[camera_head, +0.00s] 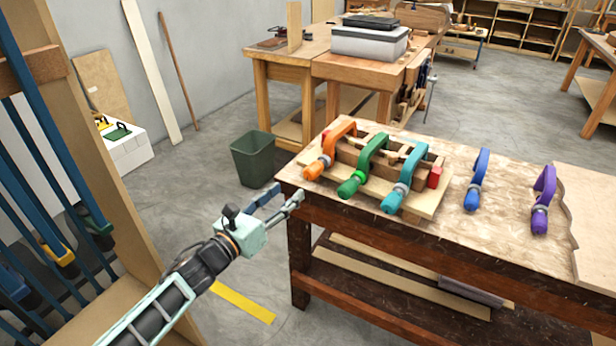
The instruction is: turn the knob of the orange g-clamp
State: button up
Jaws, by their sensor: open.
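The orange g-clamp (337,140) is the leftmost of three clamps set over a stack of wooden strips on the workbench. Its orange knob (314,169) points toward the bench's front left corner. My gripper (283,203) is open and empty, in front of that corner, to the left of and lower in the picture than the knob. It is apart from the clamp. The clamp's far end and its contact with the wood are partly hidden.
A green clamp (372,153) and a teal clamp (412,165) stand right beside the orange one. A blue clamp (477,178) and a purple clamp (543,197) lie farther right on the workbench (480,245). A green bin (256,158) stands on the floor behind my gripper.

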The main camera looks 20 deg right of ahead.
aim_at(307, 176)
jog(key=x, duration=1)
jog(key=shift+d+b, duration=0.2)
jog(key=shift+b, duration=0.15)
jog(key=shift+s, duration=0.1)
jog(key=shift+c, duration=0.2)
jog(key=c, duration=1.1)
jog(key=shift+m, duration=0.4)
